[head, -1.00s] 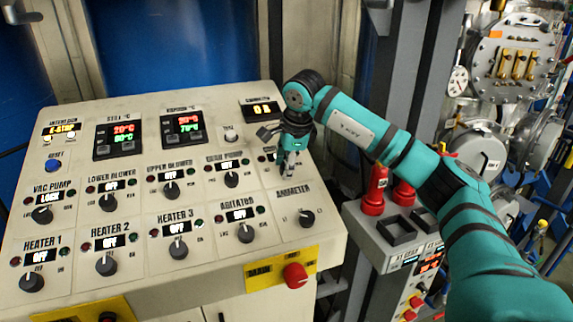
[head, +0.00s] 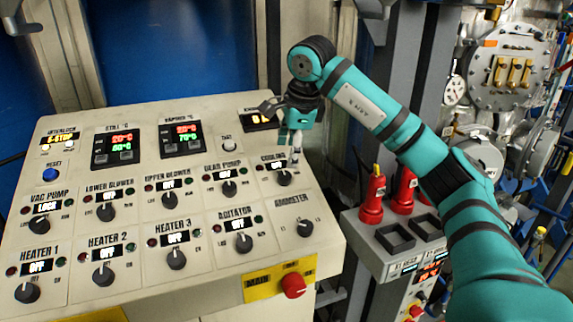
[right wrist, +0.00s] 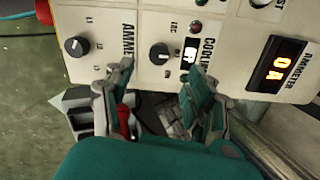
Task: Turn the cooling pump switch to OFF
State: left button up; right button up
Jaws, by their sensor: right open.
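The cooling pump switch (head: 284,178) is a black round knob below the "COOLING" label at the right side of the sloped panel (head: 330,222). The small display above it appears to read OFF. In the right wrist view the knob (right wrist: 159,54) shows sideways, with a white mark on it. My right gripper (head: 295,162) points down just above the knob, apart from it. In the right wrist view my right gripper (right wrist: 160,84) is open and empty, its two fingers on either side of the knob's line. My left gripper is not in view.
The ammeter knob (head: 305,228) is below the cooling switch, and another pump knob (head: 229,188) is to its left. A red main button (head: 293,286) is on the panel's lower edge.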

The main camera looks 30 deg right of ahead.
jog(key=shift+v, duration=1.7)
